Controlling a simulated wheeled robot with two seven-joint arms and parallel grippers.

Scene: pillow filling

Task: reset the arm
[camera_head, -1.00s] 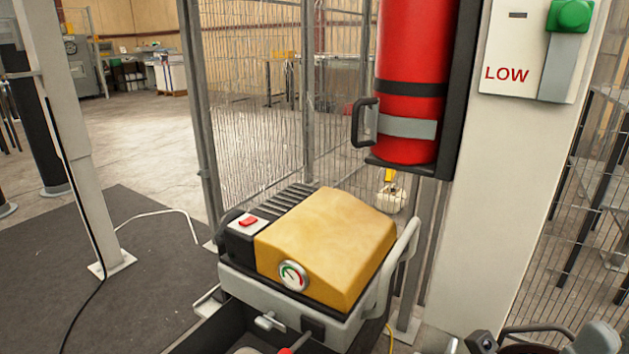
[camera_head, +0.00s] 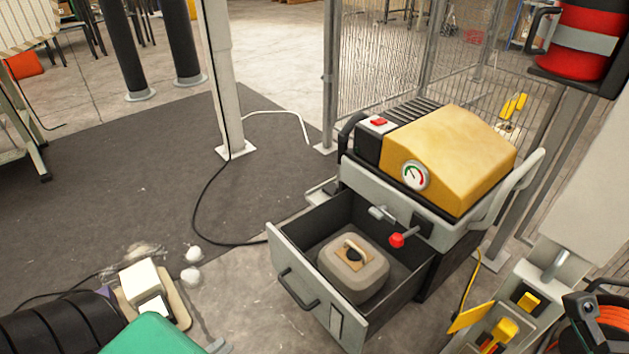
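I cannot clearly make out the fingers of my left gripper along the bottom edge, so I cannot tell whether they are open or shut. I do not see my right gripper. The yellow-topped machine (camera_head: 450,150) stands right of centre, with a round gauge (camera_head: 415,175) and a red button on it. Its drawer (camera_head: 293,280) is pulled out toward the lower left. A grey rounded block (camera_head: 352,272) with a tan patch and a handle sits inside the drawer. No gripper is seen touching the machine or the block.
A green object (camera_head: 158,336) and a black ribbed cylinder (camera_head: 58,325) fill the bottom left. White lumps (camera_head: 192,265) lie nearby. Grey equipment with yellow parts (camera_head: 510,320) stands at lower right. A red cylinder (camera_head: 580,45) hangs at upper right. The dark mat (camera_head: 140,190) has free room.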

